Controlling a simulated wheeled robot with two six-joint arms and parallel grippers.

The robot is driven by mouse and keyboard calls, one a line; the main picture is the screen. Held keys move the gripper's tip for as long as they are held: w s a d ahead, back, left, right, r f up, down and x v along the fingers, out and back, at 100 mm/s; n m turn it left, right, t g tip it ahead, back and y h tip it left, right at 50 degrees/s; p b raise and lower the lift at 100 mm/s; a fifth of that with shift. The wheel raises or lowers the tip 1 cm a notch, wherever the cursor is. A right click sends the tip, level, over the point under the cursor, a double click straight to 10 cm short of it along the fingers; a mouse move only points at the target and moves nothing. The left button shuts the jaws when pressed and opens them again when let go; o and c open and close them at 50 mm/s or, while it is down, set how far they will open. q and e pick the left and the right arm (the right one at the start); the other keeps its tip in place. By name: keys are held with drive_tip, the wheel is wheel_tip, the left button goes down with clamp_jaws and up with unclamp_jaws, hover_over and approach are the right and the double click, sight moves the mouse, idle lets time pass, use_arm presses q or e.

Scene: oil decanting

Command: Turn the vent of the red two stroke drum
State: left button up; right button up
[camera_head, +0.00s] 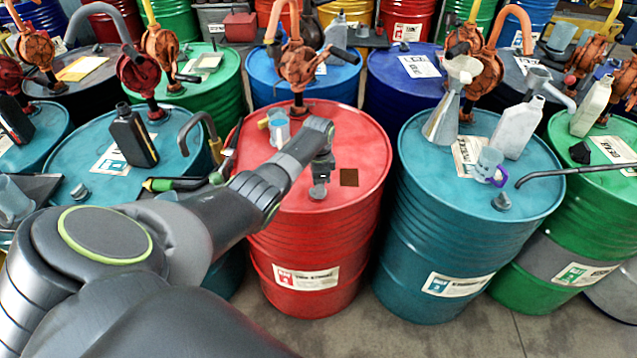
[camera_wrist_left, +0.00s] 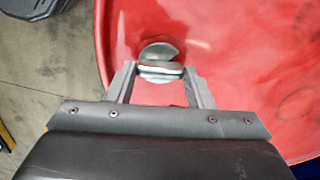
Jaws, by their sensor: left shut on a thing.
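The red two stroke drum (camera_head: 310,245) stands in the middle of the head view, with a white label on its side. Its vent (camera_head: 318,191) is a small grey metal cap on the lid, towards the front. My left gripper (camera_head: 320,178) reaches over the lid from the left and points down at the vent. In the left wrist view my left gripper (camera_wrist_left: 160,80) has its two fingers on either side of the vent (camera_wrist_left: 160,55), shut on it. The red lid (camera_wrist_left: 240,50) fills most of that view. My right gripper is not in view.
A teal drum (camera_head: 455,250) with a funnel (camera_head: 445,115) and white bottle (camera_head: 517,128) stands at right. Bare floor (camera_head: 420,335) shows in front.

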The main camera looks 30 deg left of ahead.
use_arm(q)
drive_tip(key=shift+w+r, duration=0.15)
drive_tip(key=o, duration=1)
wheel_tip(320, 180, up, 17)
drive_tip(key=b, duration=0.1)
drive_tip(key=shift+r+b, duration=0.15)
drive_tip(key=shift+b, duration=0.25)
